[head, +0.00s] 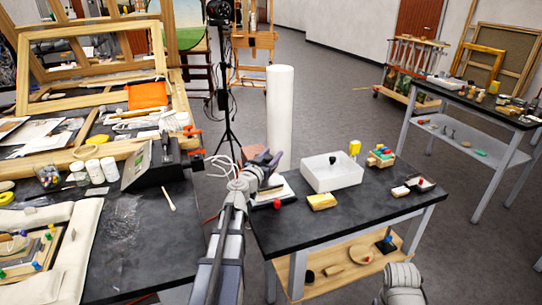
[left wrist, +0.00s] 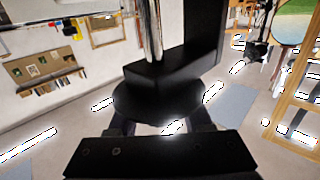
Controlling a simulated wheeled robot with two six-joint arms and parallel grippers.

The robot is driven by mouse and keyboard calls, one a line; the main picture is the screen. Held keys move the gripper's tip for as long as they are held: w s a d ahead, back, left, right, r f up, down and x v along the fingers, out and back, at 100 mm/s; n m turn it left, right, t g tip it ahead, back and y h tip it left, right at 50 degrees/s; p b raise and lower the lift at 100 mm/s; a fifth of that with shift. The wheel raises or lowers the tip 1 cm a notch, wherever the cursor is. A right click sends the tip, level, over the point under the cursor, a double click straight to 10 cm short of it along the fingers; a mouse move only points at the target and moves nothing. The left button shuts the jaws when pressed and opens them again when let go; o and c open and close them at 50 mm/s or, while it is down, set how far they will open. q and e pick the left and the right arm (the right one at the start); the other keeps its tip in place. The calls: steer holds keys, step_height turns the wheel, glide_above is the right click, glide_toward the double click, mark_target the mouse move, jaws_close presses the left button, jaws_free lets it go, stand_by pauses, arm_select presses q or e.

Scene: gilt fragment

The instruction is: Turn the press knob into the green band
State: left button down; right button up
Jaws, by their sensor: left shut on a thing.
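A black block (left wrist: 165,72) and a shiny metal rod (left wrist: 152,30) show beyond the knob, apparently parts of the press. In the head view the gripper and arm hide most of what they hold. I cannot make out a green band in either view. My right gripper is not in view; only a rounded part of my right arm shows at the bottom.
Beside the gripper, a white tray (head: 333,178), a yellow block (head: 322,201) and a small red thing (head: 277,204) are on the dark table (head: 345,225). A cluttered bench (head: 135,255) is at left. A white cylinder (head: 280,110) stands behind. Grey floor (head: 340,90) lies open beyond.

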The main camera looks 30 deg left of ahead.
arm_select(q)
steer(key=m+h, duration=0.2)
steer(key=h, duration=0.1)
steer(key=m+h, duration=0.1)
steer(key=h, duration=0.1)
steer(key=shift+w+d, duration=0.1)
steer(key=shift+d, duration=0.15)
steer(key=m+g+h, duration=0.1)
steer(key=m+h, duration=0.1)
steer(key=d+m+g+h, duration=0.1)
steer(key=m+h, duration=0.1)
steer(key=h, duration=0.1)
steer(key=shift+g, duration=0.3)
steer(key=m+g+h, duration=0.2)
steer(key=h, duration=0.1)
steer(key=s+m+g+h, duration=0.1)
steer(key=shift+d, duration=0.4)
steer(key=shift+s+d+m+g+h, duration=0.2)
steer(key=shift+m+g+h, duration=0.5)
steer(key=shift+g, duration=0.15)
steer(key=shift+s+d+m+g+h, duration=0.15)
steer(key=shift+m+g+h, duration=0.55)
steer(key=shift+g, duration=0.15)
steer(key=shift+s+g, duration=0.1)
steer(key=shift+g, duration=0.2)
steer(key=shift+c, duration=1.7)
jaws_free()
